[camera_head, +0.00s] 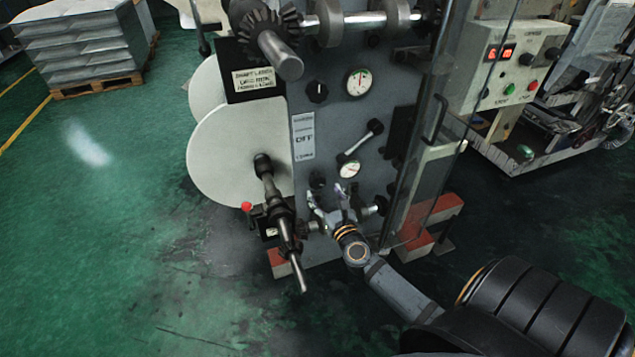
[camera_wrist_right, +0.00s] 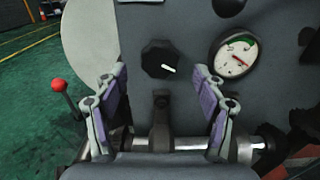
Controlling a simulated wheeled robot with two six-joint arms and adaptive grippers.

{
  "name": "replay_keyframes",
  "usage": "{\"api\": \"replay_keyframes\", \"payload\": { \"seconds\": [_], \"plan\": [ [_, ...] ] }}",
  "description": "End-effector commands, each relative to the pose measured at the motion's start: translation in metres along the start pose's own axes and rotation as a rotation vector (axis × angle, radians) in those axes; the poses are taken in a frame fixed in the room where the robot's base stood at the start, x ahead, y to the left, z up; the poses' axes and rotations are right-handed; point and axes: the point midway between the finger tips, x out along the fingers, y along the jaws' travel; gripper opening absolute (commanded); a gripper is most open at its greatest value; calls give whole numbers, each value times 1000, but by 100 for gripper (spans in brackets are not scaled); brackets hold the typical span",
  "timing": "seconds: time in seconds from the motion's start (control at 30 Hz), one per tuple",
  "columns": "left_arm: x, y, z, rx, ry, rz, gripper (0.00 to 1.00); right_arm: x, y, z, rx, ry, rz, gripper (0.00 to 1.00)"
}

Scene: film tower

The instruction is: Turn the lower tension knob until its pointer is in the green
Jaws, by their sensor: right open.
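The lower tension knob (camera_wrist_right: 161,58) is black and many-sided, with a white pointer aimed to the lower right. It also shows small and dark in the head view (camera_head: 317,179), on the grey machine panel. The lower gauge (camera_wrist_right: 233,56) is right of the knob, with a green band along its upper part; its small needle seems to lie below the green, but is hard to read. My right gripper (camera_head: 329,192) faces the panel just below the knob. In the wrist view its purple-padded fingers (camera_wrist_right: 157,84) are wide apart, either side of and below the knob, with nothing between their tips.
The upper knob (camera_head: 317,92) and upper gauge (camera_head: 358,82) sit higher on the panel. A shaft (camera_head: 277,212) and red-tipped lever (camera_head: 247,206) stick out at left. A clear guard door (camera_head: 425,150) stands right of the gripper. The green floor at left is open.

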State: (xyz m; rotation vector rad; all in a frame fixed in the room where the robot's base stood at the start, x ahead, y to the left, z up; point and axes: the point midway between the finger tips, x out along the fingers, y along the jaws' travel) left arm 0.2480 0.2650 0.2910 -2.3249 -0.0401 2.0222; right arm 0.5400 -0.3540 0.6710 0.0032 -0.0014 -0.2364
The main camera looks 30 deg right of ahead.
Motion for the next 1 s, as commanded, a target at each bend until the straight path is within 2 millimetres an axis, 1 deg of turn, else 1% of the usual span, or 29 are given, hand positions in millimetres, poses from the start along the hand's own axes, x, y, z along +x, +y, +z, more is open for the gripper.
{"api": "replay_keyframes", "payload": {
  "seconds": [0.03,0.1,0.2,0.3,0.43,0.67,0.77,1.0],
  "plan": [
    [0,0,1,0,0,-1,40,12,0,2,1,-3,-2,70],
    [1,0,1,0,0,-1,40,27,0,1,0,-3,-1,70],
    [1,0,0,0,1,0,40,44,0,0,-1,-2,-1,70],
    [-1,0,-3,0,2,0,40,56,0,0,-1,0,0,70],
    [-2,0,-4,0,1,1,40,63,0,-1,-1,0,0,70],
    [-2,0,-4,0,-1,1,40,64,0,-1,-3,1,1,70],
    [-2,0,-4,0,0,1,40,64,0,-1,-3,1,1,58],
    [-2,0,-4,0,0,1,40,64,0,-1,-3,1,1,25]
  ]
}}
